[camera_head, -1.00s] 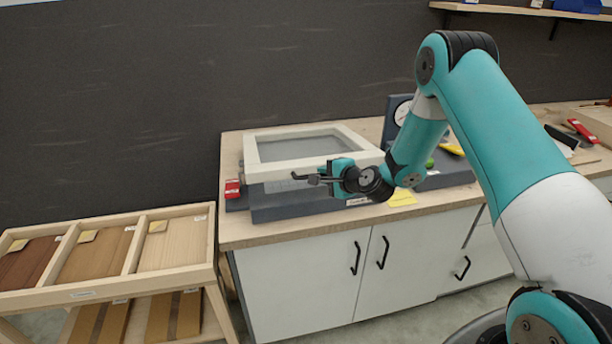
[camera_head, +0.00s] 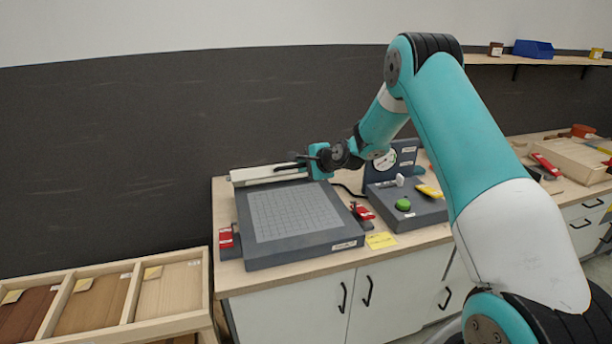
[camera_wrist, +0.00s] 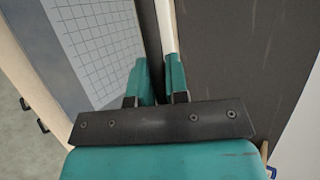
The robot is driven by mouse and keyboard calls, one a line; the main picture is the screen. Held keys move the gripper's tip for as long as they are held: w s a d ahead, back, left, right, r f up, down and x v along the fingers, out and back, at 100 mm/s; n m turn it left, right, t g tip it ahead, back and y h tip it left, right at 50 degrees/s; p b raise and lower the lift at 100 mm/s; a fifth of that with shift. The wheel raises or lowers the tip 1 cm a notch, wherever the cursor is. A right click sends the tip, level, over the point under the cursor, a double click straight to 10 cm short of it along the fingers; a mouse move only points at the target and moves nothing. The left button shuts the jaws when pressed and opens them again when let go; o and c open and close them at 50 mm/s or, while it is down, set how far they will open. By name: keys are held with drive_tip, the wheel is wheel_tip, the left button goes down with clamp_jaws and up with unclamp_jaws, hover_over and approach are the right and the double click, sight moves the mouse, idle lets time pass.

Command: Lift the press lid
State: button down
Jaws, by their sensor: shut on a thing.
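The press lid (camera_head: 262,174) is a cream frame, seen almost edge-on at the back of the press. It stands raised, clear of the press base (camera_head: 305,248), a dark grey block with a pale gridded bed (camera_head: 290,212) lying exposed. My gripper (camera_head: 302,162) is at the lid's right end in the head view, shut on it; the exact grip point is small and partly hidden. In the wrist view the teal fingers (camera_wrist: 160,82) close around the lower end of a cream strip of the lid (camera_wrist: 166,28), with the gridded bed to the left.
Red clamps (camera_head: 226,237) (camera_head: 362,211) flank the base. To its right stand a grey control unit with a green button (camera_head: 403,204) and a gauge (camera_head: 384,160). A yellow note (camera_head: 381,240) lies at the bench's front. A wooden sample rack (camera_head: 110,296) is at lower left.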

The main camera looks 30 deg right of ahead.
drive_tip(key=shift+w+r, duration=0.15)
drive_tip(key=shift+r, duration=0.05)
drive_tip(key=c, duration=1.1)
unclamp_jaws()
drive_tip(key=shift+c, duration=0.2)
